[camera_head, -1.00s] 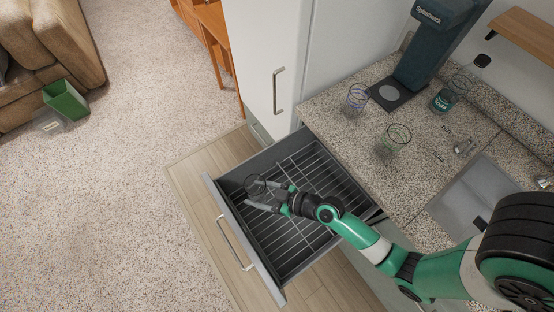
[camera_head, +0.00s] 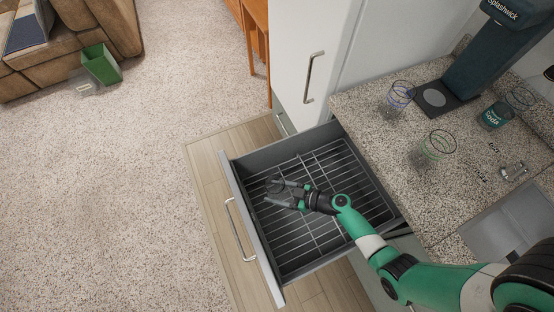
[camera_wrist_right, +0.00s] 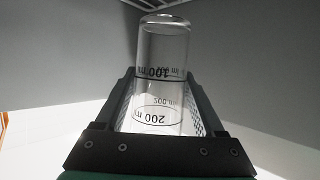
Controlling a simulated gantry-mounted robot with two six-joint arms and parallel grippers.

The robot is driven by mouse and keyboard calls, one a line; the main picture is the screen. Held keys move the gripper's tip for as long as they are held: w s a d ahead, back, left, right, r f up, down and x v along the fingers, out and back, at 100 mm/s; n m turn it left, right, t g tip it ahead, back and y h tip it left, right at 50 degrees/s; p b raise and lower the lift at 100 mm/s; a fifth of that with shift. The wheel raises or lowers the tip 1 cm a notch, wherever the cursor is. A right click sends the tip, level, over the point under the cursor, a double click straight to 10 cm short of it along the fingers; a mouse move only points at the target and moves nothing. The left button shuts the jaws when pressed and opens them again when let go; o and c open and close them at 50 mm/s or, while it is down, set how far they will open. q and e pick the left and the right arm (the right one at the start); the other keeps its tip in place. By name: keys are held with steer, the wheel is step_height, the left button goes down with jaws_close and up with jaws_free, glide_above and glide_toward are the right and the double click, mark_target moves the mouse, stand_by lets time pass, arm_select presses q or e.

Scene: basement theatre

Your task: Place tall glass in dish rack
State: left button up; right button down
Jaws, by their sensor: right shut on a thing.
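The tall glass (camera_wrist_right: 162,80) is clear, with dark 100 and 200 ml marks in the right wrist view. It stands between both fingers of my right gripper (camera_head: 285,195), which is shut on it. In the head view the glass shows only faintly at the fingertips. The gripper is over the front left part of the dish rack (camera_head: 310,240), a wire rack in a pulled-out grey drawer. I cannot tell whether the glass touches the wires. My left gripper is not in view.
The drawer's front panel (camera_head: 250,225) and grey side walls border the rack; its wires look otherwise empty. The speckled counter (camera_head: 400,160) to the right holds a purple-rimmed glass (camera_head: 399,97), a green-rimmed glass (camera_head: 436,148) and a soda dispenser (camera_head: 485,55). A tall white cabinet (camera_head: 310,50) stands behind.

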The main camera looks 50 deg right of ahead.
mark_target(275, 191)
step_height(275, 191, down, 4)
steer(key=shift+b, duration=0.85)
steer(key=shift+r, duration=0.1)
steer(key=shift+f+b, duration=0.7)
steer(key=shift+b, duration=0.15)
jaws_free()
